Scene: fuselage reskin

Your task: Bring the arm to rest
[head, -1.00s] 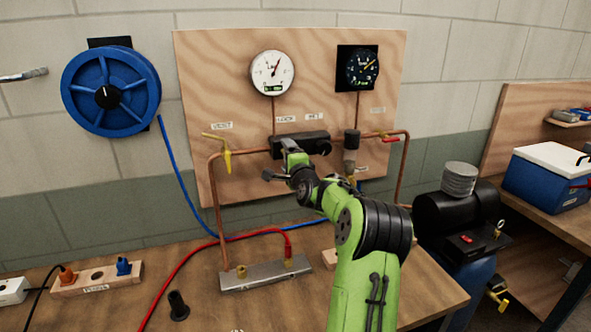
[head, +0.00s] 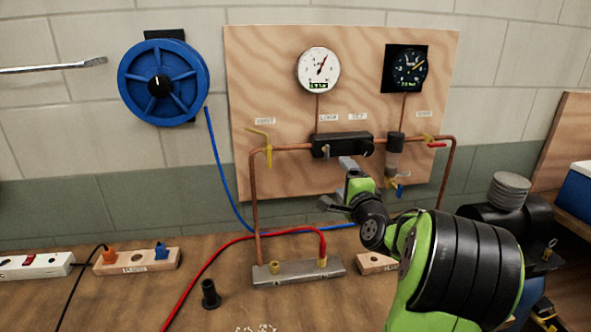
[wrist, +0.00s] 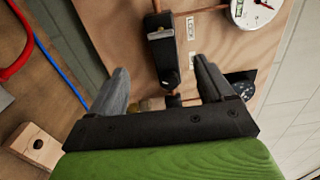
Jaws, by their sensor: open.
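My green and black arm reaches up from the lower right of the head view. My gripper (head: 339,183) is in front of the plywood panel (head: 250,60), below the black regulator block (head: 342,145). In the wrist view my gripper (wrist: 165,88) has its two grey fingers spread apart with nothing held between them. Beyond the fingers the black block (wrist: 162,50) shows on the panel. Whether the fingers touch anything cannot be told, but they look apart from the block.
A white gauge (head: 318,69) and a dark gauge (head: 406,68) sit on the panel above copper pipes. A metal manifold (head: 298,272) with a red hose (head: 215,255) lies on the bench. A blue reel (head: 163,83) hangs left. A black cylinder (head: 210,294) stands on the bench.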

